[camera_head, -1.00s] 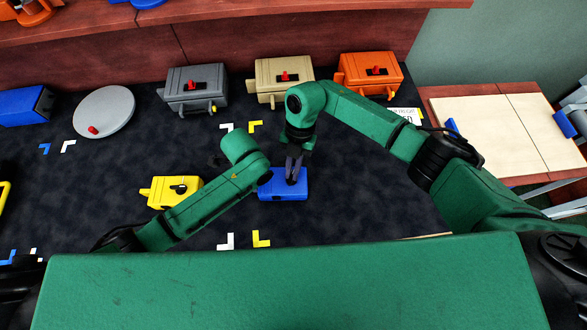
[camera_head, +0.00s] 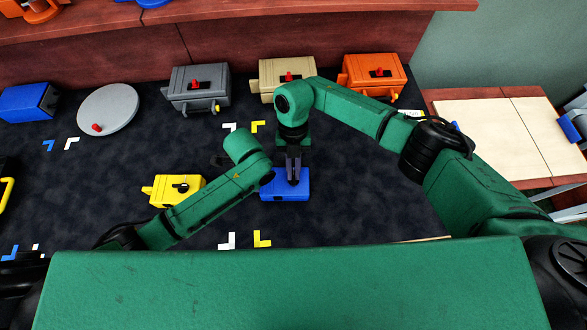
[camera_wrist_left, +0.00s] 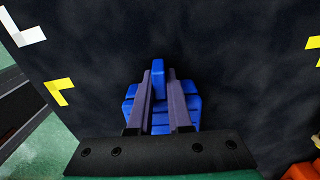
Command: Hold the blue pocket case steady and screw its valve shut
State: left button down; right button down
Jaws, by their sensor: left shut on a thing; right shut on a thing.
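The blue pocket case (camera_head: 285,190) lies on the dark mat in the middle of the head view. My right gripper (camera_head: 293,180) points down onto the top of the case, its fingers shut where the valve sits; the valve itself is hidden by the fingers. My left gripper reaches the left end of the case and is mostly hidden behind its own arm in the head view. In the left wrist view, the left gripper (camera_wrist_left: 160,75) is shut on a blue projecting part of the case (camera_wrist_left: 192,105), one finger on each side.
A yellow case (camera_head: 178,190) with a dark valve stands close to the left arm. Grey (camera_head: 198,88), beige (camera_head: 284,76) and orange (camera_head: 373,75) cases line the back of the mat. A grey disc (camera_head: 107,110) lies at the left.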

jog(key=c, duration=0.9)
grip_release()
jog(key=v, duration=1.2)
pick_arm(q)
jog(key=c, duration=0.8)
grip_release()
jog(key=shift+o, duration=0.2)
